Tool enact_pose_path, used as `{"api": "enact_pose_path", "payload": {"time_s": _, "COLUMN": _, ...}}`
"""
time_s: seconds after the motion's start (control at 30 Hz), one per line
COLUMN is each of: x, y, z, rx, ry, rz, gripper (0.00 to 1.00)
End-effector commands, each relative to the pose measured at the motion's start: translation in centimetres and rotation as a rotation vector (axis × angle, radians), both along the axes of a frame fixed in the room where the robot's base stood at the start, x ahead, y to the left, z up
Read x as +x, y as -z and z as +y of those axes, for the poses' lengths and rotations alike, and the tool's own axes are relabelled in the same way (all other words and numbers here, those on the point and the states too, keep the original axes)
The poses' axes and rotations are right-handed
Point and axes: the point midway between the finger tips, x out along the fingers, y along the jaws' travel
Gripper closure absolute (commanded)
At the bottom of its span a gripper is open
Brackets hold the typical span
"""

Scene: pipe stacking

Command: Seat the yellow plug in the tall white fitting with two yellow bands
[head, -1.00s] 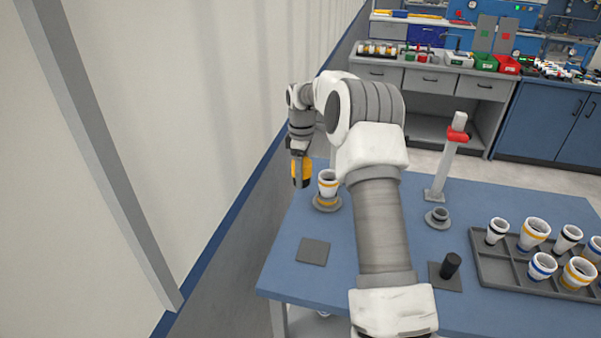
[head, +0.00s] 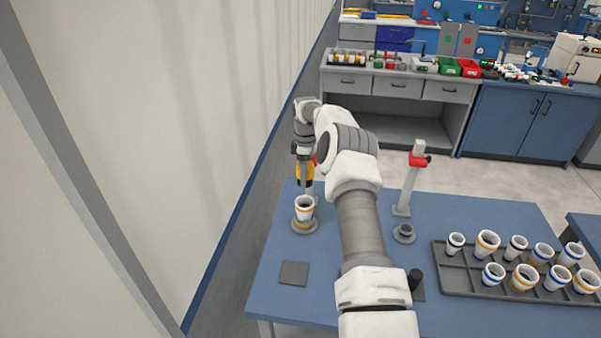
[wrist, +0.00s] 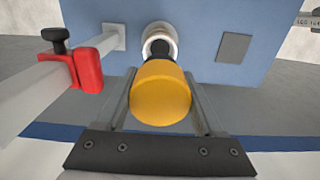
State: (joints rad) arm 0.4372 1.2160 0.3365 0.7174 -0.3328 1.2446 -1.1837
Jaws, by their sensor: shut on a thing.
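My gripper (head: 304,166) is shut on the yellow plug (head: 305,175), which hangs below it in the head view. In the wrist view the plug (wrist: 160,92) sits between the two fingers (wrist: 160,78), with a dark end pointing away from the camera. The white fitting (head: 304,210) stands upright on a round grey base (head: 296,229), with yellow showing near its foot. The plug appears above or just behind its open top; the exact gap is unclear. In the wrist view the fitting's white rim (wrist: 159,30) shows beyond the plug, partly hidden by it.
A pale post (head: 409,190) with a red clamp (head: 420,160) stands right of my arm; the clamp also shows at left in the wrist view (wrist: 87,70). A grey square pad (head: 294,273) lies in front. A grey tray (head: 452,283) holds several banded fittings at right. A wall runs along the left.

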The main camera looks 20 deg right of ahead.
Motion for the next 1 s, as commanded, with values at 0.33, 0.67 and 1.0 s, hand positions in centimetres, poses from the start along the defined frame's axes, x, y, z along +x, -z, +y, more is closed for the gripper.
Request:
{"api": "enact_pose_path", "payload": {"time_s": 0.33, "x": 0.0, "y": 2.1, "z": 0.0, "rx": 0.0, "ry": 0.0, "rz": 0.001, "gripper": 0.9}}
{"api": "enact_pose_path", "payload": {"time_s": 0.67, "x": -0.1, "y": 5.4, "z": 0.0, "rx": 0.001, "ry": 0.0, "rz": 0.001, "gripper": 0.9}}
{"api": "enact_pose_path", "payload": {"time_s": 1.0, "x": 0.0, "y": 7.2, "z": 0.0, "rx": -0.001, "ry": -0.001, "rz": -0.001, "gripper": 0.9}}
